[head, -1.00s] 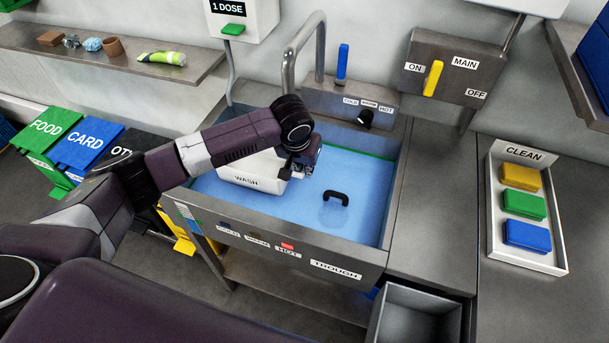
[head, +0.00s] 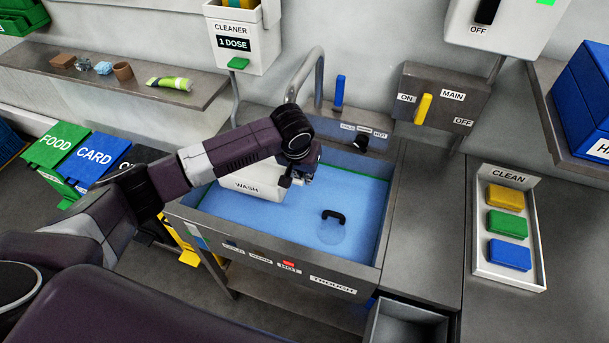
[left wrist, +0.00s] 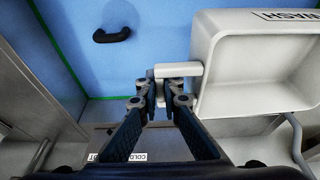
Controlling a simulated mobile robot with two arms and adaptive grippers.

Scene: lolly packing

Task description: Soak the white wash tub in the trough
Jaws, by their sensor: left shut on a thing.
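The white wash tub (head: 255,184), labelled WASH, is upright over the left part of the trough (head: 333,266), partly hidden behind my left arm. The trough holds blue water (head: 300,223). In the head view I cannot tell whether the tub's underside touches the water. My left gripper (head: 300,178) is shut on the tub's side handle. The left wrist view shows its fingers (left wrist: 166,85) closed around the pale handle (left wrist: 180,69), with the empty-looking tub (left wrist: 255,75) to the right. My right gripper is not in view.
A black handle (head: 333,215) sits in the water right of the tub. The tap (head: 305,75) rises behind the trough. A CLEAN tray (head: 481,255) with coloured blocks stands to the right. Food and card bins (head: 55,147) stand left, below a shelf.

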